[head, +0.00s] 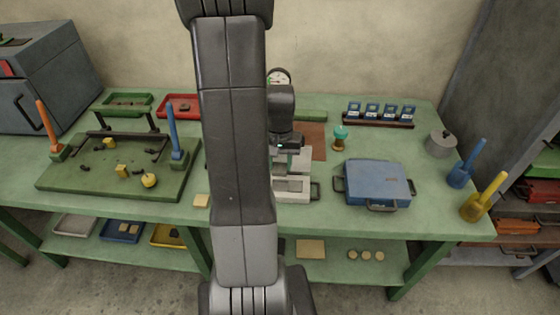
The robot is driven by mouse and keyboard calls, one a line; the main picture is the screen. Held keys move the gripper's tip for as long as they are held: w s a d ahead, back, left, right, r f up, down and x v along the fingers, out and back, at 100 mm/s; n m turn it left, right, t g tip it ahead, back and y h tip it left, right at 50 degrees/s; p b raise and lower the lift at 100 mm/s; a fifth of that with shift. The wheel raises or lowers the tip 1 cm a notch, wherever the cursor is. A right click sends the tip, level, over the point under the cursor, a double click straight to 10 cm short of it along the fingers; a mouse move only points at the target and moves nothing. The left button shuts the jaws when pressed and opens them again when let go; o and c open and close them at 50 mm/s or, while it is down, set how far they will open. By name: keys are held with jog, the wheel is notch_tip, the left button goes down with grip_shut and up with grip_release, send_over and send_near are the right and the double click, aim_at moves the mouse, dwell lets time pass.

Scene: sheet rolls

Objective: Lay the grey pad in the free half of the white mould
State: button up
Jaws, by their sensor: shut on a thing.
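The white mould (296,198) stands near the front edge of the green table, just right of my arm. It is open, with a dark handle on its right side, and my arm hides its left part. My gripper (291,157) is over the back of the mould, pointing down, and shut on the grey pad. The pad is too small and too hidden by the gripper to make out clearly. I cannot tell whether it touches the mould, or how its halves are filled.
A blue lidded case (377,182) stands to the right of the mould. A teal-topped stamp (340,138) stands behind it. A green board (105,170) with posts is at left. A blue bottle (461,176) and yellow bottle (485,198) stand at the right edge.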

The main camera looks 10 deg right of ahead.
jog(key=shift+f+b, duration=2.25)
jog(key=shift+f, duration=0.9)
jog(key=o, duration=1)
jog(key=shift+r, duration=0.1)
notch_tip(320, 180, up, 14)
jog(key=shift+f, duration=0.15)
jog(key=shift+f, duration=0.1)
